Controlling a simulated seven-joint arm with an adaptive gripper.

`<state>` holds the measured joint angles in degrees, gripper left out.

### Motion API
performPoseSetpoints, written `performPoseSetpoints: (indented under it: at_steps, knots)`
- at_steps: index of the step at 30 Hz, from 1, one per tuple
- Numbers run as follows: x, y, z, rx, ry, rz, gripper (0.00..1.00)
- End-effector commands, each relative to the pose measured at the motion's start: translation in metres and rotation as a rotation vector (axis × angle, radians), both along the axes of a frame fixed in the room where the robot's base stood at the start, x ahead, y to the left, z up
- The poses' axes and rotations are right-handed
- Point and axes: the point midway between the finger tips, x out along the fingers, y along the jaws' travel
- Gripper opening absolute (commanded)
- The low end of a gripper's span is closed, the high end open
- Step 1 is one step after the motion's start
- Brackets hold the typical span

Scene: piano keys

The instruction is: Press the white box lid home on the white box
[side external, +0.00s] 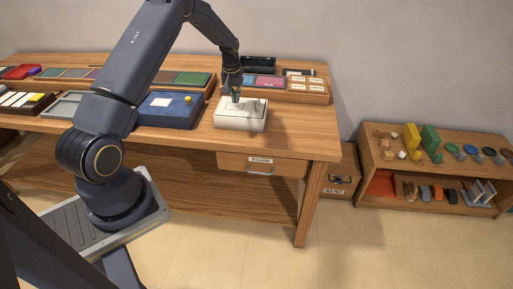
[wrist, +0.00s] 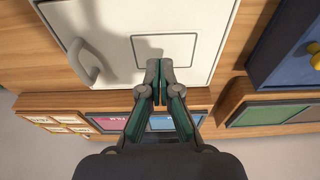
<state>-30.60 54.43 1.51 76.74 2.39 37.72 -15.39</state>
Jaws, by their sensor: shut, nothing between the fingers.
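The white box (side external: 233,122) sits on the wooden table near its front edge. The white box lid (side external: 250,105) lies on top of it, and in the wrist view the lid (wrist: 115,20) fills the upper middle, with a raised handle (wrist: 88,62) at left and a thin square outline near its middle. My gripper (side external: 236,98) points down at the lid from above. In the wrist view my gripper (wrist: 157,70) is shut and empty, its tips over the edge of the square outline. I cannot tell whether the tips touch the lid or whether it is fully seated.
A blue box (side external: 168,118) with a yellow knob stands left of the white box. A wooden rack (side external: 290,97) with coloured cards stands behind it. A drawer marked FOAM (side external: 261,165) is below the tabletop. The tabletop right of the white box is clear.

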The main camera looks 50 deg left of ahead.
Motion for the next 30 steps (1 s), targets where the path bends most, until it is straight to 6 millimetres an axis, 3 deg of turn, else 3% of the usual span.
performPoseSetpoints:
  at_steps: [30]
  knots:
    - [0.000, 0.000, -0.019, 0.000, 0.000, 0.000, 0.00]
